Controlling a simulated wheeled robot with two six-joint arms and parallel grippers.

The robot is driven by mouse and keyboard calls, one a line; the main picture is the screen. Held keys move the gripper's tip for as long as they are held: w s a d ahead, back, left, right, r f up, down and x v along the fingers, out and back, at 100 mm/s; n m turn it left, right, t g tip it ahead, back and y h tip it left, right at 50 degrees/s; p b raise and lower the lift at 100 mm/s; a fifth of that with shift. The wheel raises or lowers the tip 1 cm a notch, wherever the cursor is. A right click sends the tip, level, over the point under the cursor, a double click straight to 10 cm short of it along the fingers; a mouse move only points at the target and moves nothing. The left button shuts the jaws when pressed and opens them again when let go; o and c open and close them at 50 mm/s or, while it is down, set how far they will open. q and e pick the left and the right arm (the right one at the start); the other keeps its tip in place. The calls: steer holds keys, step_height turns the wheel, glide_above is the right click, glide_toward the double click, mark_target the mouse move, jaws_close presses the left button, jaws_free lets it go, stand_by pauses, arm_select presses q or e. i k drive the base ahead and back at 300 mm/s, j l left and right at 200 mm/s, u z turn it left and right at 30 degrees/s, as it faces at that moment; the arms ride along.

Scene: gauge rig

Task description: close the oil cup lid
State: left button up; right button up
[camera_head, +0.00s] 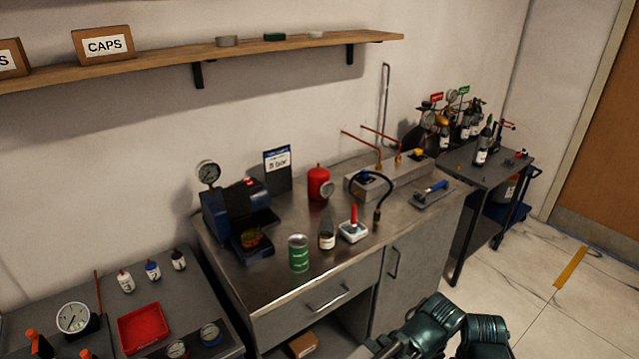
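A blue gauge rig (232,208) with a round dial gauge (208,173) stands at the left end of the steel workbench. A small red part (250,181) shows on its top. I cannot tell at this size which part is the oil cup or how its lid stands. Teal links of my own arm show at the bottom edge, right of centre, in front of the bench. Neither gripper's fingertips can be made out, and no gripper is near the rig.
A lower side table with a red tray (140,328) stands left. A cart (510,175) stands right, beside open floor.

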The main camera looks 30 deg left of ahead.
mark_target(237, 198)
steer(key=u, duration=1.65)
